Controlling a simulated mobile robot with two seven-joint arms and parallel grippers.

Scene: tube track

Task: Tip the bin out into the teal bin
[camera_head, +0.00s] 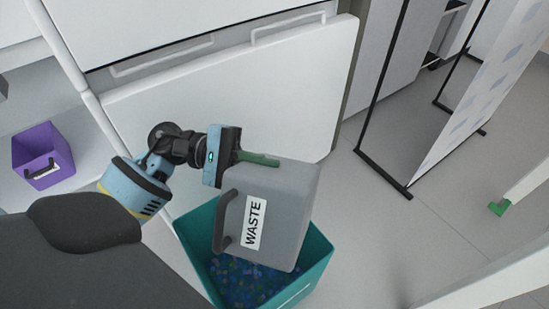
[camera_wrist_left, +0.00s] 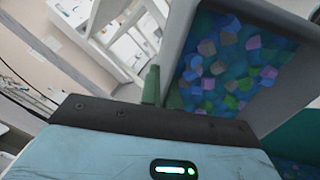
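The grey bin (camera_head: 283,211) with a WASTE label and a dark handle is tipped on its side, its label reading sideways. My left gripper (camera_head: 257,160) is shut on its upper wall, one green finger along the outside. In the left wrist view the gripper (camera_wrist_left: 163,88) pinches the wall of the grey bin (camera_wrist_left: 183,25), and many coloured pieces (camera_wrist_left: 228,62) show inside. The teal bin (camera_head: 318,250) stands open directly below, with small bluish pieces (camera_head: 240,280) on its floor. The grey bin hides part of its inside. My right gripper is not in view.
A purple bin (camera_head: 43,157) sits on a white shelf at the left. A large white panel with a handle (camera_head: 240,95) stands behind the bins. A black-framed stand (camera_head: 383,170) is at the right. The grey floor (camera_head: 400,240) right of the teal bin is clear.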

